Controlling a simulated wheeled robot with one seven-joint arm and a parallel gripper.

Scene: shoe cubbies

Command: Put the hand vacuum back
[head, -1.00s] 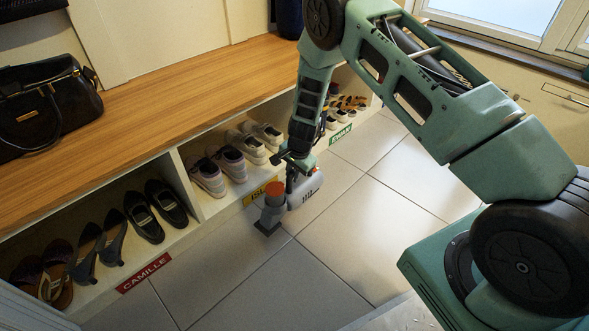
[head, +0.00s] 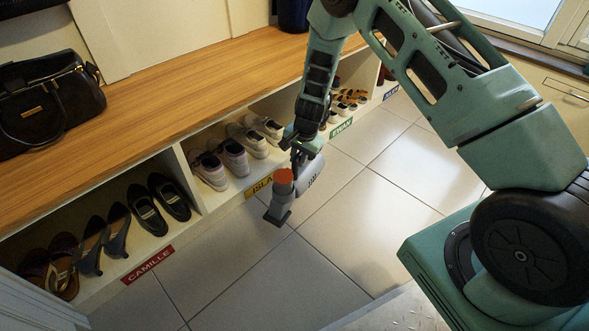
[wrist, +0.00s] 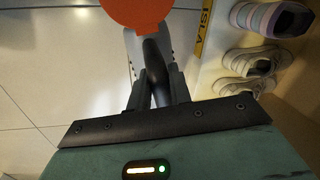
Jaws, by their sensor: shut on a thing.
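The hand vacuum (head: 281,195) has a grey body, a dark nozzle and an orange-red round end. In the head view it is above or at the tiled floor in front of the yellow ISLA label; the exact gap to the floor is hard to tell. My gripper (head: 301,150) is shut on its dark handle. In the wrist view my gripper (wrist: 159,88) has a finger on each side of the dark handle, and the orange-red end of the hand vacuum (wrist: 137,10) is at the top.
A wooden-topped bench (head: 190,90) has cubbies with several shoes, labelled CAMILLE (head: 147,264), ISLA (head: 262,185) and EWAN (head: 341,127). A black handbag (head: 48,105) sits on the bench. A dark blue object (head: 293,15) stands at its back. The tiled floor (head: 270,270) in front is clear.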

